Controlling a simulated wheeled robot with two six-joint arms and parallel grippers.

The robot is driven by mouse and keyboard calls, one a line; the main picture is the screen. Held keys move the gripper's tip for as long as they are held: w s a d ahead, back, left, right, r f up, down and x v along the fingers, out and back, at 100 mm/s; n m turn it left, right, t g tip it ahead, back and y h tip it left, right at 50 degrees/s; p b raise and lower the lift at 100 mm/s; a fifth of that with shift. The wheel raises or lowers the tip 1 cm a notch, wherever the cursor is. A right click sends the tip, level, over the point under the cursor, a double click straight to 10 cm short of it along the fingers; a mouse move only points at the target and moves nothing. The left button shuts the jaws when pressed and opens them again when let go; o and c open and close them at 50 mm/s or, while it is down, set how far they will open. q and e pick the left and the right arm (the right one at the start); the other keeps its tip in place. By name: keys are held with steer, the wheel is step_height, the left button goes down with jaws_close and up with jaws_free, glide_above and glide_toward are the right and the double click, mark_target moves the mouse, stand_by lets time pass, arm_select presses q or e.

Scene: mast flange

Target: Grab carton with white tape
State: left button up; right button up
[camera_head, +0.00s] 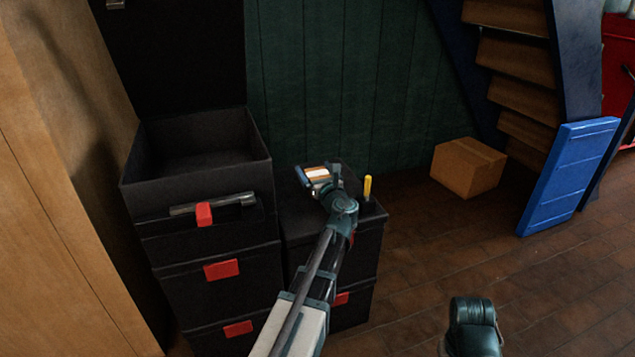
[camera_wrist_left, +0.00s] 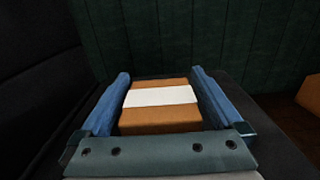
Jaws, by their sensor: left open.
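The carton (camera_wrist_left: 160,116) is a small orange-brown box with a white tape (camera_wrist_left: 161,97) band across its top. It sits on the black toolbox stack, and in the head view the carton (camera_head: 315,168) is partly hidden by my gripper. My left gripper (camera_wrist_left: 162,80) is open, with one blue finger on each side of the carton. Narrow gaps show between fingers and carton, so it is not clasped. The left gripper (camera_head: 318,173) also shows in the head view at the end of my arm. My right gripper is not in view; only a dark part of mine shows at the bottom.
A taller black toolbox stack (camera_head: 205,240) with an open top bin stands left of the lower stack (camera_head: 365,245). A yellow-handled tool (camera_head: 367,187) stands upright right of the gripper. A cardboard box (camera_head: 467,168) and a blue panel (camera_head: 567,178) are on the floor at right. The brown floor between is clear.

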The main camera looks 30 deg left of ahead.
mark_target(315, 169)
arm_select(q)
jaws_close()
stand_by(0.4)
steer(key=shift+r, duration=0.1)
step_height(315, 169, up, 10)
steer(key=p, duration=1)
